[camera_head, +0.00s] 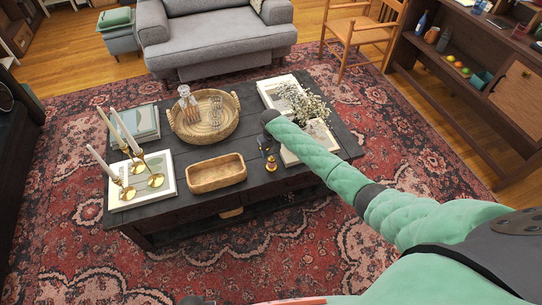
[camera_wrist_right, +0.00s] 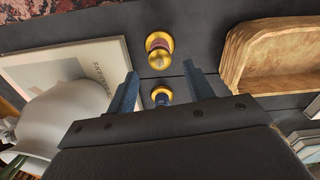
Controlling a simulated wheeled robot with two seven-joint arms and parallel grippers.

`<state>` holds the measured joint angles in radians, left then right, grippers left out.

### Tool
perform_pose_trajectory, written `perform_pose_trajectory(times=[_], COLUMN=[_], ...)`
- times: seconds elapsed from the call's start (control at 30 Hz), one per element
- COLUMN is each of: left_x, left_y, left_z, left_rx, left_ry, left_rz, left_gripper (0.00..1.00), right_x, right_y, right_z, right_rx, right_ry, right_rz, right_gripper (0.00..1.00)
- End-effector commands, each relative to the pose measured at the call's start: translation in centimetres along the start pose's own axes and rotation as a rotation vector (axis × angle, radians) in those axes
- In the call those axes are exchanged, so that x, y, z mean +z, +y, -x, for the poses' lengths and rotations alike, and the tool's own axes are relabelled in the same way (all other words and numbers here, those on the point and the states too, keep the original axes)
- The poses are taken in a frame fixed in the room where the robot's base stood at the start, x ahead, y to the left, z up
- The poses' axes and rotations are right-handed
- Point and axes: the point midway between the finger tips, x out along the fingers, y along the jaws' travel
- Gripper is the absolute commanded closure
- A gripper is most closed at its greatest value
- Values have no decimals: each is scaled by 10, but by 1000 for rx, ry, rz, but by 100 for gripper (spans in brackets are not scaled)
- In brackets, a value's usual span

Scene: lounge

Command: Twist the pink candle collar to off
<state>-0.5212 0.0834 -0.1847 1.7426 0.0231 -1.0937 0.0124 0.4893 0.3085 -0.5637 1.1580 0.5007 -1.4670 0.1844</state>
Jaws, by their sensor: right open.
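Two small brass candle pieces stand near the front edge of the dark coffee table (camera_head: 345,143), right of the wooden tray. The one with a dull pinkish-purple collar (camera_wrist_right: 159,49) is nearer the table's front edge; it also shows as a small gold shape in the head view (camera_head: 271,166). The other, with a dark blue collar (camera_wrist_right: 161,97), is lower in the wrist view, between the fingers. My right gripper (camera_wrist_right: 160,71) is open and points down over them. Its fingers are apart on either side, with nothing held. My left gripper is not seen.
A wooden tray (camera_head: 216,174) lies beside the candle pieces. A white vase with flowers (camera_head: 304,106) and open books are on the other side. A round basket (camera_head: 203,118) with a decanter and brass candlesticks (camera_head: 155,180) stand farther left.

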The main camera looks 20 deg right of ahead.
Motion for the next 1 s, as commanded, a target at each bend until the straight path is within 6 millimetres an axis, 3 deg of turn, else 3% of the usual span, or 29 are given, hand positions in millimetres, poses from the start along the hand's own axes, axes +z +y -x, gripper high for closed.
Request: perform_pose_trajectory(times=[0.3, 0.67, 0.9, 1.0], left_x=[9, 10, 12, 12], left_y=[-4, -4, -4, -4], left_z=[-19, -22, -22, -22], left_rx=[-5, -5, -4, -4], left_ry=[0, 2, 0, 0], left_rz=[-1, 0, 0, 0], left_gripper=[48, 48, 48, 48], right_x=[0, 0, 0, 0], right_y=[-1, 0, -1, -1], right_z=[-34, -40, -40, -40], right_rx=[0, 0, 0, 0], right_ry=[0, 1, 1, 1], right_rz=[0, 1, 1, 6], right_gripper=[48, 48, 93, 93])
